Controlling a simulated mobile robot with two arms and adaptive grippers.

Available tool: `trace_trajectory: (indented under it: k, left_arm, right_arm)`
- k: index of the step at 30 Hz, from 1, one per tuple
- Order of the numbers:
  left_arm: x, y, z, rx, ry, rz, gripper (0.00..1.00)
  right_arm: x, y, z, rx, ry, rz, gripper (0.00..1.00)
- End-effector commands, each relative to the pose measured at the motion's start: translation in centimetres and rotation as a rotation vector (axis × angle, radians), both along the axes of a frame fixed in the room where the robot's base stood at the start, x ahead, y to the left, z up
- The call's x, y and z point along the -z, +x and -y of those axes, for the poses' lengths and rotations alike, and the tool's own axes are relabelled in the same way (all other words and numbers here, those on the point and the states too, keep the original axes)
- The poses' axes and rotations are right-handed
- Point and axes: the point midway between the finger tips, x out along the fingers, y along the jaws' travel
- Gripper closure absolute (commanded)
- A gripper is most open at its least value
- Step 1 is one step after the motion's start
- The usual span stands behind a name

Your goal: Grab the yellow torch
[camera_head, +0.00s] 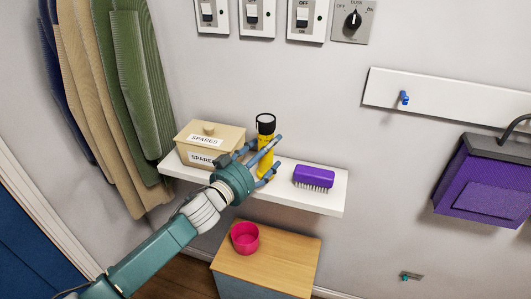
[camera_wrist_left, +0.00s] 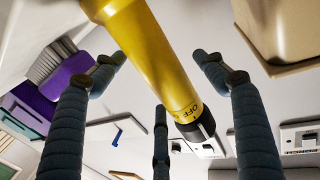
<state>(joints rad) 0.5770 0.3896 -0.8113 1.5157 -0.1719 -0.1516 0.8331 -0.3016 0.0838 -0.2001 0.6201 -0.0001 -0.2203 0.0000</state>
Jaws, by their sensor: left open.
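The yellow torch (camera_head: 265,142) stands upright on a white wall shelf, with a black head at the top. My left gripper (camera_head: 270,160) is at the torch, with its fingers spread around the torch body. In the left wrist view the torch (camera_wrist_left: 158,55) lies between the open fingers (camera_wrist_left: 160,72), and gaps show beside it; the fingers are not closed on it. The torch's lower part is partly hidden by my gripper in the head view. My right gripper is in neither view.
On the shelf (camera_head: 322,201), a beige SPARES box (camera_head: 196,157) stands left of the torch and a purple brush (camera_head: 314,176) right of it. Below, a pink cup (camera_head: 245,239) sits on a wooden-topped cabinet (camera_head: 285,262). Coats (camera_head: 95,90) hang at left; a purple bag (camera_head: 488,185) hangs at right.

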Motion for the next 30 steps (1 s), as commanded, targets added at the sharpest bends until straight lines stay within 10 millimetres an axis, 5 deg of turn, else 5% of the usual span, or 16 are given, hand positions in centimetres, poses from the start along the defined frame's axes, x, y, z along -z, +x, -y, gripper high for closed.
trace_trajectory:
  k: [11,20,30]
  left_arm:
    - [0.08,0.97,0.69,0.000,0.001,0.001,0.28]
    - [0.09,0.95,0.67,0.000,0.001,0.001,0.86]
    - [-0.51,0.97,0.69,0.002,-0.001,0.004,0.86]
  right_arm:
    - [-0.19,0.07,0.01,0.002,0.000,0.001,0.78]
    - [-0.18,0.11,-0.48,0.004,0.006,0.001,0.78]
    - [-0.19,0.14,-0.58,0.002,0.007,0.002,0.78]
